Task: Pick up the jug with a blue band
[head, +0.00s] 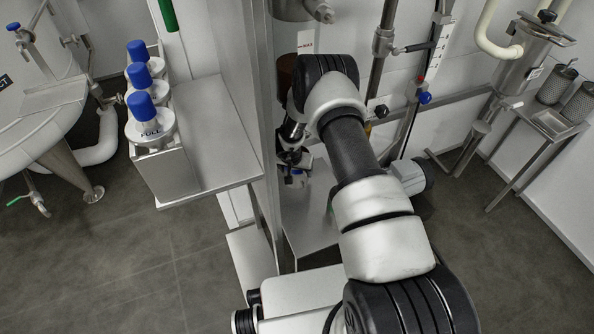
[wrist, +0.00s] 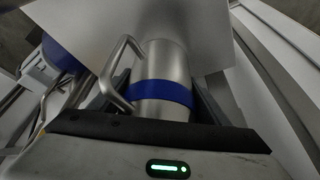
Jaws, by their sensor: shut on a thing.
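The jug (wrist: 166,62) is a steel cylinder with a blue band around it and a bent handle on its left side in the wrist view. My gripper (wrist: 163,88) has its dark fingers on either side of the jug at the band and is shut on it. In the head view my gripper (head: 292,156) is low behind the steel post, above a lower steel shelf (head: 312,222). A small blue and grey patch shows just below it there, too small to make out clearly. I cannot tell whether the jug touches a surface.
A tall steel post (head: 264,110) stands close left of my gripper. Several blue-capped containers (head: 148,122) stand on a steel shelf (head: 215,140) at left. Pipes and a valve (head: 424,97) are at right. A side table (head: 545,125) holds two mesh cylinders. The floor at lower left is clear.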

